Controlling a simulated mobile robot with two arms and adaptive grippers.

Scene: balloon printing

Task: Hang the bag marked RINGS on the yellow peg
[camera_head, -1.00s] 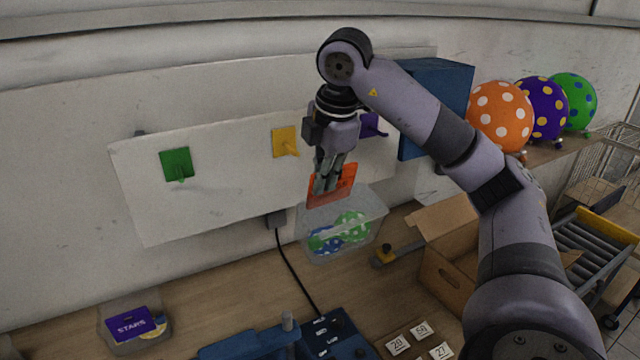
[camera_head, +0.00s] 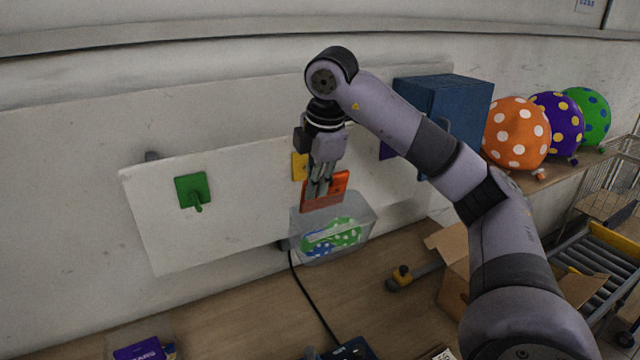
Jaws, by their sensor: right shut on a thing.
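My right gripper (camera_head: 318,190) is shut on the orange header card (camera_head: 338,190) of a clear bag (camera_head: 362,218). The bag hangs below the card, with green and blue dotted pieces inside; no lettering is readable on the card. The yellow peg (camera_head: 299,166) is on the white board, just behind and left of the gripper, which hides most of it. I cannot tell how far the card is from the peg. My left gripper is not in view.
A green peg (camera_head: 193,190) is left on the white board (camera_head: 240,215); a purple peg (camera_head: 387,150) is right, partly behind my arm. A purple-carded bag (camera_head: 140,350) lies at the lower left. A blue box (camera_head: 445,105), dotted balloons (camera_head: 516,133) and a cardboard box (camera_head: 453,290) stand right.

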